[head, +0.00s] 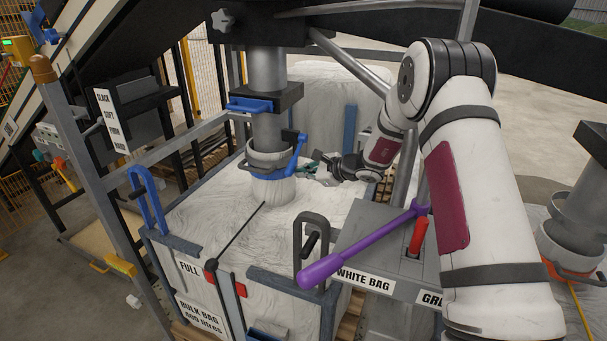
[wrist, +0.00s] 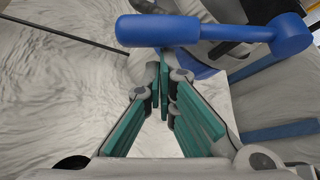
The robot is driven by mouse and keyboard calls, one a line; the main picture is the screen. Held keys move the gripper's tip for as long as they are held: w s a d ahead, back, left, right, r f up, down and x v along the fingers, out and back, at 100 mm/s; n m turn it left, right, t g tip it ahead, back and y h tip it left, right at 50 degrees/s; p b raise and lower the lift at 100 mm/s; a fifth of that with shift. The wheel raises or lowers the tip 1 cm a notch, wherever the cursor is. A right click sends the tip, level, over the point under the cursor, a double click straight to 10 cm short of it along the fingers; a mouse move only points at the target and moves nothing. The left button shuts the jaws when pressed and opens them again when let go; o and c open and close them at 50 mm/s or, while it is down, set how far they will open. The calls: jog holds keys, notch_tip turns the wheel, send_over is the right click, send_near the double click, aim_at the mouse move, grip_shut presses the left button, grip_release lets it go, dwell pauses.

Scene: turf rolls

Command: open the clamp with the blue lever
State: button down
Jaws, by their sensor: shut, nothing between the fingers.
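The clamp (head: 268,158) is a band around the bag's neck under the grey spout. Its blue lever (head: 296,140) is on the right side of the band. In the wrist view the blue lever (wrist: 195,31) lies across the top as a thick bar with a round end at right. My gripper (head: 309,166) is just right of the clamp, pointing left. Its teal-padded fingers (wrist: 165,75) are shut and empty, with the tips just below the lever in the wrist picture. I cannot tell whether they touch it.
The white bulk bag (head: 205,225) fills the frame below. A blue slide handle (head: 249,104) sits on the spout above the clamp. A purple-handled tool (head: 365,245) and a red lever (head: 418,237) are at the grey box. Another spout (head: 572,205) stands at right.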

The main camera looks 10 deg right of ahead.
jog(key=shift+r, duration=0.15)
jog(key=shift+s+a+r, duration=0.15)
jog(key=shift+s+a+r+m+g, duration=0.1)
jog(key=shift+s+r+m+g, duration=0.1)
jog(key=shift+m+g, duration=0.1)
jog(key=shift+s+a+r+m+g+y+p, duration=0.2)
jog(key=shift+s+r+m+g+y, duration=0.15)
jog(key=shift+r, duration=0.25)
jog(key=shift+s+a+r+m+g+y+p, duration=0.1)
jog(key=shift+a+r+m+g+y, duration=0.15)
jog(key=shift+r+m+g, duration=0.25)
notch_tip(320, 180, up, 10)
jog(key=m+g+y+b, duration=0.4)
jog(key=m, duration=0.2)
send_over(294, 168)
jog(key=d, duration=0.2)
jog(key=shift+d+r+m+g, duration=0.2)
jog(key=shift+r+m+g, duration=0.05)
jog(key=shift+r, duration=0.4)
